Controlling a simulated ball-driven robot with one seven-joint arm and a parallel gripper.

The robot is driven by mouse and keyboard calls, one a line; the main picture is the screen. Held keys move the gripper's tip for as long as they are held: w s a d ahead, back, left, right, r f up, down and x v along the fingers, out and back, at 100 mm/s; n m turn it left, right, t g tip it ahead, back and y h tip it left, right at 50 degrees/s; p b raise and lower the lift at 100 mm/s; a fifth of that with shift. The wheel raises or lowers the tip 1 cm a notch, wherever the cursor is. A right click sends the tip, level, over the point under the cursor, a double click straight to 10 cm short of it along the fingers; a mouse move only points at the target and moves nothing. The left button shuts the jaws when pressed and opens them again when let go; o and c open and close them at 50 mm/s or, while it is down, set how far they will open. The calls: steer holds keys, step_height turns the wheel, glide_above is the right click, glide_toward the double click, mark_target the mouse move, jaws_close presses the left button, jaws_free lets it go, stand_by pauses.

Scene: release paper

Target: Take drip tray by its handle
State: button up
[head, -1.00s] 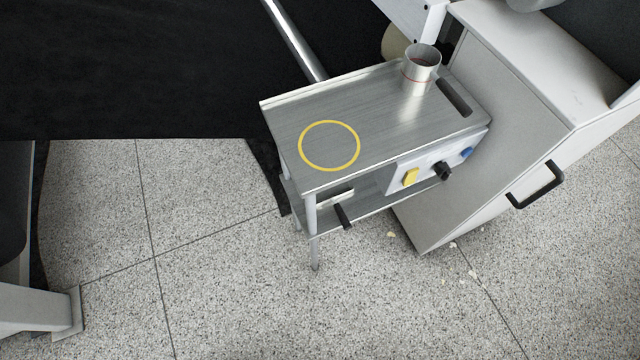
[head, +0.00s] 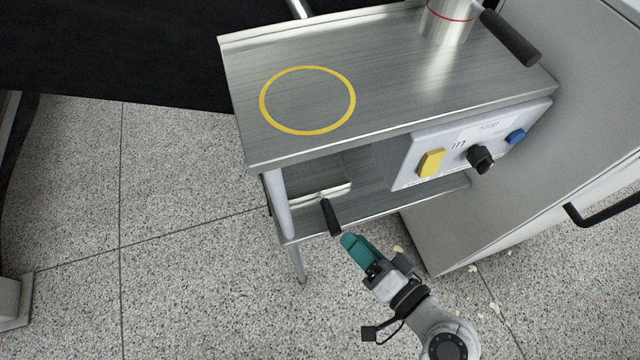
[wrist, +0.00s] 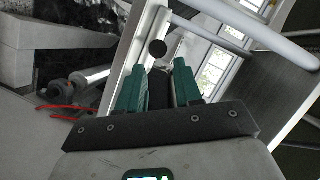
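The drip tray (head: 318,193) sits on the lower shelf of the metal cart, under the top surface. Its black handle (head: 331,217) sticks out past the shelf's front edge, toward my gripper. My gripper (head: 350,242) has teal fingers and is just in front of the handle's end in the head view. A dark round shape (wrist: 157,47), seemingly the handle's end, shows just beyond the fingertips. The tray's inner part is hidden by the cart top.
The cart top (head: 390,75) carries a yellow ring (head: 307,100) and a metal cup with a black handle (head: 448,25). A control panel (head: 470,145) with a yellow switch and dark knob is right of the tray. A grey cabinet (head: 530,180) stands right.

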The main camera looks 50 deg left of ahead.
mark_target(332, 213)
steer(key=x, duration=0.3)
steer(key=b+x, duration=0.1)
steer(key=x, duration=0.2)
steer(key=b+x, duration=0.1)
steer(key=x, duration=0.1)
steer(key=shift+w+a, duration=0.3)
steer(key=shift+a, duration=0.1)
jaws_close()
